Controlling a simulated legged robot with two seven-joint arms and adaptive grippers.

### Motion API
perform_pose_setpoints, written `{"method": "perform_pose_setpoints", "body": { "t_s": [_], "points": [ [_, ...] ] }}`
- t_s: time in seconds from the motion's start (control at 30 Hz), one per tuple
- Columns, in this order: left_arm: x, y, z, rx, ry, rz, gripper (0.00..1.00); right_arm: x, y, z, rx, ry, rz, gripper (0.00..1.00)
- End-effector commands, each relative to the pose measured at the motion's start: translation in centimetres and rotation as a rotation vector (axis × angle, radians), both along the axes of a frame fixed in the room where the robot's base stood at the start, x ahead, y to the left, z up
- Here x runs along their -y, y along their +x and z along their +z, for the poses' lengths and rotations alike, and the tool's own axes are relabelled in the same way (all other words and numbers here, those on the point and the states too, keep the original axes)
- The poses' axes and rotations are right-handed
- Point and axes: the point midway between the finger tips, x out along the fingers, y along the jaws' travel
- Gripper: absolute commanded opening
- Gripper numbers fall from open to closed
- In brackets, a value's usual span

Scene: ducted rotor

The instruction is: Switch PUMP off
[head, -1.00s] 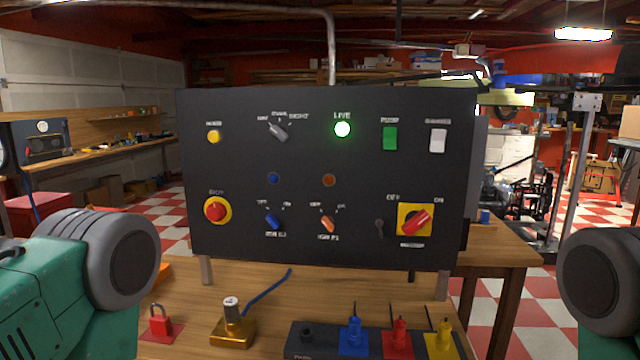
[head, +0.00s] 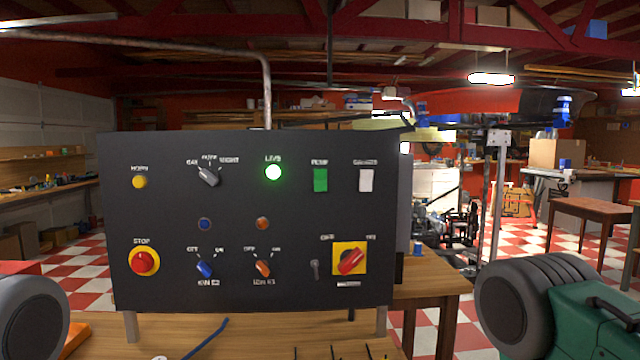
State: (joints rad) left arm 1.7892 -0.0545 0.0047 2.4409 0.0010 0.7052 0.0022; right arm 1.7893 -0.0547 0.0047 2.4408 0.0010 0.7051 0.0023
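The PUMP switch (head: 320,180) is a green rocker in the upper right part of the black control panel (head: 230,230). Its label reads PUMP, though the print is blurred. I cannot tell from here which half of the rocker is pressed. The round LIVE lamp (head: 273,172) to its left glows green. Neither gripper is in view.
A white rocker (head: 366,180) sits right of the PUMP switch. A selector knob (head: 208,176), yellow button (head: 139,182), red STOP button (head: 142,261), blue knob (head: 204,269), orange knob (head: 263,268) and red-on-yellow rotary switch (head: 350,260) share the panel. It stands on a wooden table (head: 430,285).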

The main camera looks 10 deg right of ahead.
Motion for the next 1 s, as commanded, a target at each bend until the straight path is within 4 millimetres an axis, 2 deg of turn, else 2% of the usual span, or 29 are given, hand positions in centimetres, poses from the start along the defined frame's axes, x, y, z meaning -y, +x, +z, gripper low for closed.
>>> {"method": "perform_pose_setpoints", "body": {
  "t_s": [0.1,0.13,0.2,0.23,1.0],
  "points": [
    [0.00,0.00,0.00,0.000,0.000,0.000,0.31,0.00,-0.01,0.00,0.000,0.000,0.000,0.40],
    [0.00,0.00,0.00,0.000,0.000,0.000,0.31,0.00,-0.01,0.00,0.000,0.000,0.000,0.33],
    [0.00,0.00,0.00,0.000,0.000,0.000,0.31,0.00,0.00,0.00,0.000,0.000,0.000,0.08],
    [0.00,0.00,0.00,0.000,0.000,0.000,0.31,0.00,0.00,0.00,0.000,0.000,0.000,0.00],
    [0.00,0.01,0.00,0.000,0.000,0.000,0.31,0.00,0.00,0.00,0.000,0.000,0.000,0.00]
  ]
}}
